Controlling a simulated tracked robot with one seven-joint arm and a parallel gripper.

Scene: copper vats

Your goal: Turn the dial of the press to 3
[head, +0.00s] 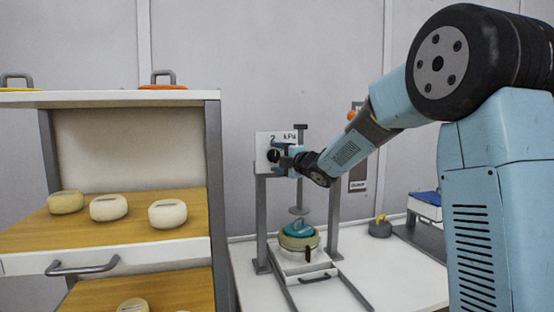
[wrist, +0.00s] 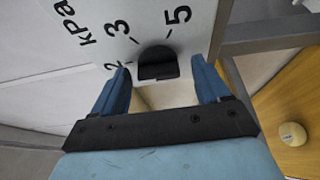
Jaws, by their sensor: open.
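The press (head: 261,215) stands on a white table, with a white dial panel (head: 263,142) at its top. The panel reads "kPa"; the wrist view shows 2, 3 and 5 with tick marks. The black dial (wrist: 158,62) is a knob on this panel; it also shows in the head view (head: 273,156), partly behind my gripper. Which number it points to I cannot tell. My gripper (wrist: 160,76) is open, its blue fingers on either side of the dial, with gaps visible. In the head view my gripper (head: 284,160) is right at the panel.
Below the panel, a round mould with a teal lid (head: 299,229) sits under the press's plunger (head: 300,209). A shelf rack (head: 215,180) with several pale cheeses stands left. A grey weight (head: 380,229) and a blue-topped device (head: 426,205) are at right.

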